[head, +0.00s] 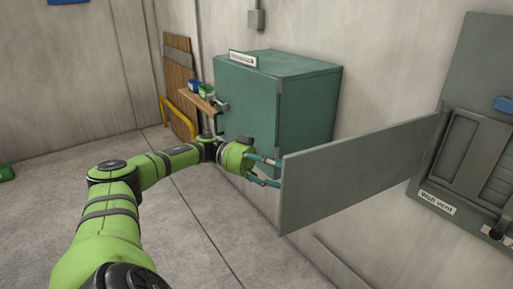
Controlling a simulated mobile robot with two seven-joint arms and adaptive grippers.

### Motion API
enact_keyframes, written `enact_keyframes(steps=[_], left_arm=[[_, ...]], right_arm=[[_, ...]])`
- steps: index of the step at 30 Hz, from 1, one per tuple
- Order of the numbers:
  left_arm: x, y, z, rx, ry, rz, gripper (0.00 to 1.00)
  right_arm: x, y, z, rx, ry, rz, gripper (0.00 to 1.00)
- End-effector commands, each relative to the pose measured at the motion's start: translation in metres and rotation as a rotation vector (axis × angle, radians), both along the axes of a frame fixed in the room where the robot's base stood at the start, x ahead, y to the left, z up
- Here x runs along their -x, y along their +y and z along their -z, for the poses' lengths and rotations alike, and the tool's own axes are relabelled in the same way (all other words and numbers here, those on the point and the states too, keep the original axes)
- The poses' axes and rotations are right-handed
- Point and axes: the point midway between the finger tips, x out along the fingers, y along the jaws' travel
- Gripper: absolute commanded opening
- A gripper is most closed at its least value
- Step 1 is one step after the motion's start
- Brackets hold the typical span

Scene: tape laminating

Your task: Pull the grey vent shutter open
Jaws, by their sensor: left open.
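The grey vent shutter (350,175) is a flat panel that stands swung out from the wall vent (468,165) at the right in the head view. Its right edge meets the vent's frame, and its free edge points left into the room. My left gripper (270,171) is at this free edge, with its two teal fingers apart, one above the other. The fingertips end at the edge of the panel; I cannot tell whether they touch it. My right gripper is not in view.
A green metal cabinet (250,110) stands against the wall behind my left gripper and the shutter. A wooden shelf (195,95) with small bins and a yellow rail (178,117) are left of it. The floor (200,235) below the shutter is clear.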

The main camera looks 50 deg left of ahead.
Motion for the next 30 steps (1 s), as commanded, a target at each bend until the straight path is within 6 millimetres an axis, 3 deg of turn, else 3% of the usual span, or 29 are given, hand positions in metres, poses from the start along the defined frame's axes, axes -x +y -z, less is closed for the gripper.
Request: enact_keyframes(steps=[6,12,19,30], left_arm=[[0.015,0.042,0.000,0.001,-0.004,-0.005,0.51],[0.025,0.066,-0.001,0.000,-0.003,-0.003,0.51],[0.030,0.076,0.000,0.000,0.000,0.000,0.51],[0.031,0.078,0.000,0.000,0.001,0.000,0.51]], right_arm=[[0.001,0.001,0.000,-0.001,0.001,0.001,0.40],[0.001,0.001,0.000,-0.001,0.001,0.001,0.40],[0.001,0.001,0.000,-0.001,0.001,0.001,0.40],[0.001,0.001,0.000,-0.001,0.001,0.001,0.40]])
